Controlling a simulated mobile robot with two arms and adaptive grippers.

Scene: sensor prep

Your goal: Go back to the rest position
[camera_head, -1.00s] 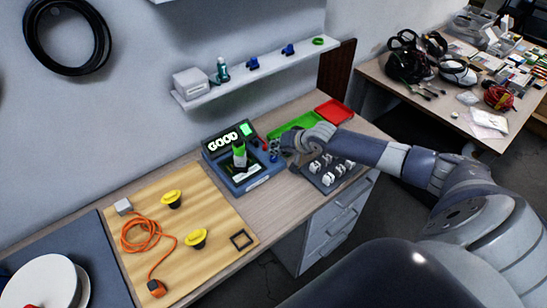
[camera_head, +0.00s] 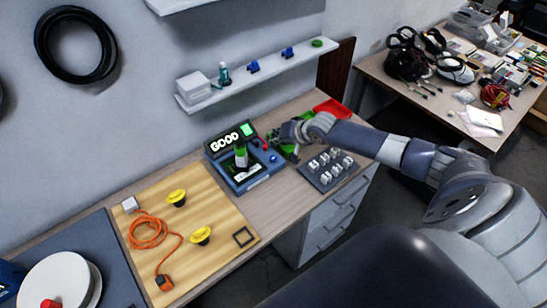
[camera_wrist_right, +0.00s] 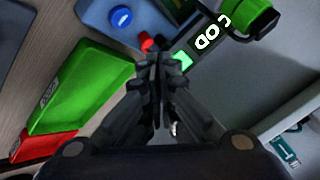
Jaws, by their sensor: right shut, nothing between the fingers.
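My right gripper (camera_head: 284,133) is shut and empty. It hangs above the back of the bench, just right of the blue test device (camera_head: 247,183) and in front of the green tray (camera_head: 290,150), which it partly hides. In the right wrist view the closed fingertips (camera_wrist_right: 158,62) lie over the device's edge, near its lit "GOOD" screen (camera_wrist_right: 205,40). The green tray (camera_wrist_right: 80,95) lies to the left in that view. A green-and-black part (camera_head: 241,156) stands upright in the device. My left gripper does not show in either view.
A dark holder with several white pieces (camera_head: 326,165) sits right of the device. A red tray (camera_head: 332,108) lies behind my right arm. A wall shelf (camera_head: 260,75) is above the bench. A wooden board (camera_head: 215,215) with an orange cable (camera_head: 150,232) is left of the device.

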